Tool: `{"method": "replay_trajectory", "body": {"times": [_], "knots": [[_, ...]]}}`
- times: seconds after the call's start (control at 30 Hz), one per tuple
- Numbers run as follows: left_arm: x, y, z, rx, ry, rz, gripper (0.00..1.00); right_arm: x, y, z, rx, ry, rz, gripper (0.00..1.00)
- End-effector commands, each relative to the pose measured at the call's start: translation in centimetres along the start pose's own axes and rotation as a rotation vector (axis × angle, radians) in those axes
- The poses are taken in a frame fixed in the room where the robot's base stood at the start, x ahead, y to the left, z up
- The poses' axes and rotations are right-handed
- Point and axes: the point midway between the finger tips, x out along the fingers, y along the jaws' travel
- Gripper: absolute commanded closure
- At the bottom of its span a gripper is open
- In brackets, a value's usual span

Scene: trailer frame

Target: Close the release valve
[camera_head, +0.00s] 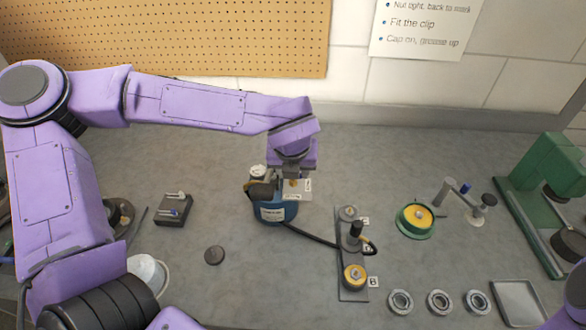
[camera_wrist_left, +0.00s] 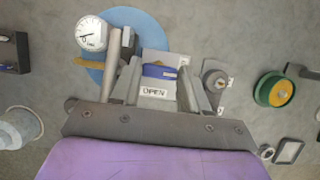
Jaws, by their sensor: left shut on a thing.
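The blue pump unit (camera_head: 272,213) stands mid-table with a white-faced gauge (camera_wrist_left: 91,33) on top. A small plate on it bears a label reading OPEN (camera_wrist_left: 154,92), with a blue-topped release valve (camera_wrist_left: 160,71) just above the label in the wrist view. My left gripper (camera_head: 292,178) reaches down onto the top of the pump. Its fingers (camera_wrist_left: 158,75) stand either side of the valve and are shut on it. In the head view the gripper hides most of the valve. My right gripper is out of view.
A black hose (camera_head: 313,236) runs from the pump to a grey plate with posts (camera_head: 352,293). Right of it are a green-rimmed yellow disc (camera_head: 414,219), several metal rings (camera_head: 438,302) and a green press (camera_head: 545,185). The pegboard wall is behind.

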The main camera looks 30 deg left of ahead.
Motion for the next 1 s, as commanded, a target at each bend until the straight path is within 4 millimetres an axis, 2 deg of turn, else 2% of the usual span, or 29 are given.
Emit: {"method": "replay_trajectory", "body": {"times": [0.03, 0.33, 0.37, 0.4, 0.43, 1.0], "knots": [[0.24, 0.1, -0.46, 0.0, 0.013, 0.007, 0.86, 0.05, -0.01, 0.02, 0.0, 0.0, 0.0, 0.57], [0.23, 0.09, -0.47, 0.001, 0.013, 0.006, 0.86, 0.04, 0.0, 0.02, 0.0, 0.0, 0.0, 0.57], [0.23, 0.09, -0.47, 0.002, 0.013, 0.006, 0.46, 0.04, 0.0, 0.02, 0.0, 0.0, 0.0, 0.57], [0.21, 0.09, -0.44, 0.002, 0.012, 0.006, 0.33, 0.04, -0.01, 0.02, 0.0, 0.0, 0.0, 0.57], [0.2, 0.08, -0.4, 0.002, 0.011, 0.005, 0.3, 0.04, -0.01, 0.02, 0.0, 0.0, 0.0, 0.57], [0.0, 0.08, 0.0, -0.002, 0.001, 0.002, 0.3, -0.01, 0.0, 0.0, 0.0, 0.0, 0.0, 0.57]]}}
